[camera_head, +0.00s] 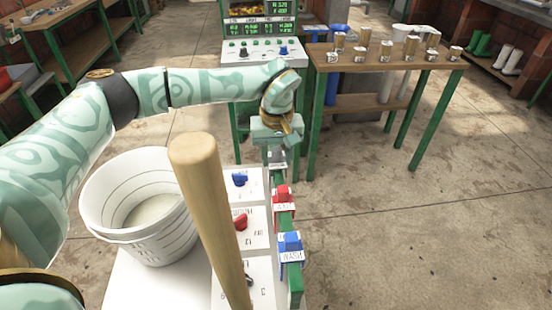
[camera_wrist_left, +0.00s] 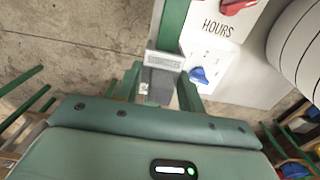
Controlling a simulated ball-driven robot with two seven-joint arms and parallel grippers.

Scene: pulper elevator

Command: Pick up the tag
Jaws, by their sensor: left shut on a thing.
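My left gripper (camera_head: 274,142) is at the far end of the green rail, beyond the red clip. It is shut on a grey tag (camera_wrist_left: 163,62) with a pale lettered plate, which shows between the fingers in the left wrist view (camera_wrist_left: 160,88). In the head view only a small pale part of this tag (camera_head: 277,158) shows below the fingers. The tag is at the rail's end; I cannot tell whether it still touches the rail. A red tag (camera_head: 284,198) and a blue tag marked WASH (camera_head: 291,247) sit on the rail nearer me. My right gripper is not in view.
A white panel with blue and red knobs (camera_head: 240,222) lies left of the rail (camera_head: 296,285). A white bucket (camera_head: 140,205) and an upright wooden pole (camera_head: 208,220) stand close by. A wooden table (camera_head: 385,58) with several cups stands behind right. Floor at right is clear.

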